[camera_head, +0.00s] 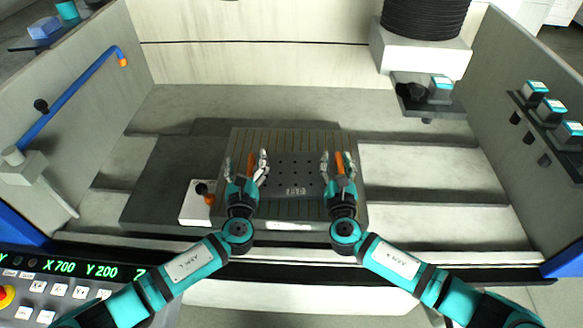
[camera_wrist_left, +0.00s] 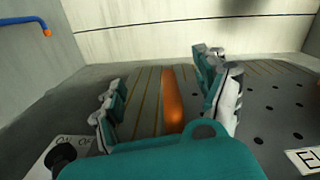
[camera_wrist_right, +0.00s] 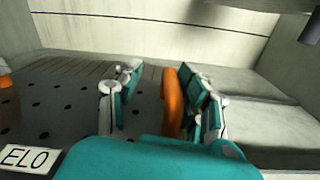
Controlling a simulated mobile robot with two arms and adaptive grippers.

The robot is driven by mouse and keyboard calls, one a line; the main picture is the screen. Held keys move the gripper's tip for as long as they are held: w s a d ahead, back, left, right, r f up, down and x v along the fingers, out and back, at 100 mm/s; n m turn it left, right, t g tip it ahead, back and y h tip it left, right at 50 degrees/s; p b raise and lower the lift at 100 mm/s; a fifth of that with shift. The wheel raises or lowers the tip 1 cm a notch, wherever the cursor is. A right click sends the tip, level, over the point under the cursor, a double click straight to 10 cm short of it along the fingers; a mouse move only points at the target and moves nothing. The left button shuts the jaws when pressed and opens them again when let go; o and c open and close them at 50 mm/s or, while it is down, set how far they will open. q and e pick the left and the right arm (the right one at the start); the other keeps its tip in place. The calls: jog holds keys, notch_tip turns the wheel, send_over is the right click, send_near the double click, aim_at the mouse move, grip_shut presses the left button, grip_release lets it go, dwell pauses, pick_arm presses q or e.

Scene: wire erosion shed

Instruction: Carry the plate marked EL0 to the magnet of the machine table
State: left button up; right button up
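The dark plate with holes (camera_head: 292,170) is marked EL0 on a white label, which also shows in the right wrist view (camera_wrist_right: 25,158). It appears to lie flat on the grooved magnet block (camera_head: 290,136) of the machine table. An orange handle stands at each side of the plate. My left gripper (camera_head: 247,164) is open, with the left handle (camera_wrist_left: 172,100) between its fingers and gaps on both sides. My right gripper (camera_head: 338,164) is open around the right handle (camera_wrist_right: 172,102), which is close to its right-hand finger; contact cannot be told.
A white ON/OFF box (camera_head: 193,212) with a black knob stands at the block's left side. A blue pipe (camera_head: 75,90) with an orange nozzle is on the left wall. A black head (camera_head: 425,18) hangs at upper right. Light ledges right of the block are clear.

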jog(key=shift+r, duration=0.1)
pick_arm(q)
jog(key=shift+s+f, duration=0.15)
jog(key=shift+s, duration=0.1)
jog(key=s, duration=1.1)
jog(key=shift+s+a, duration=0.1)
jog(key=shift+s, duration=0.15)
pick_arm(e)
jog(key=o, duration=0.8)
jog(key=shift+a, duration=0.1)
jog(key=shift+o, duration=0.2)
